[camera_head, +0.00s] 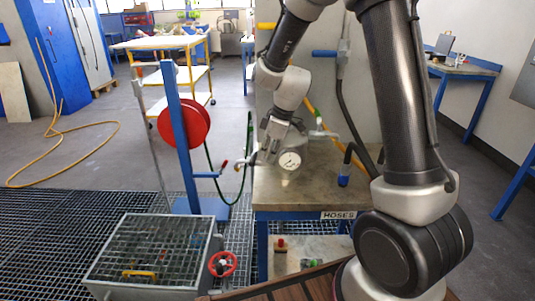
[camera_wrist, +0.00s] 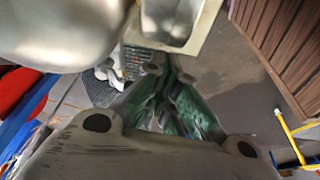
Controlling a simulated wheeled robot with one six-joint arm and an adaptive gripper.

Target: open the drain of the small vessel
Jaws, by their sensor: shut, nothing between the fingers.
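The small vessel is a grey metal body (camera_head: 309,153) on the bench top, with a round white dial gauge (camera_head: 290,160) on its front; my gripper partly covers it. A pale valve fitting (camera_head: 243,162) sticks out at its left, near a small red handle (camera_head: 224,164). A green-tipped fitting (camera_head: 319,124) shows above it. My gripper (camera_head: 268,153) points down beside the vessel's left side, close to the valve fitting; I cannot tell whether it touches. In the wrist view its fingers (camera_wrist: 166,72) are together and empty. A pale fitting (camera_wrist: 107,76) lies left of them, below a large rounded metal surface (camera_wrist: 65,30).
The bench (camera_head: 280,197) carries a "HOSES" label and a blue-handled black hose end (camera_head: 344,180). A blue post with a red reel (camera_head: 183,122) stands left. A grated metal box (camera_head: 150,255) and a red handwheel (camera_head: 222,264) are in front. Floor grating lies at left.

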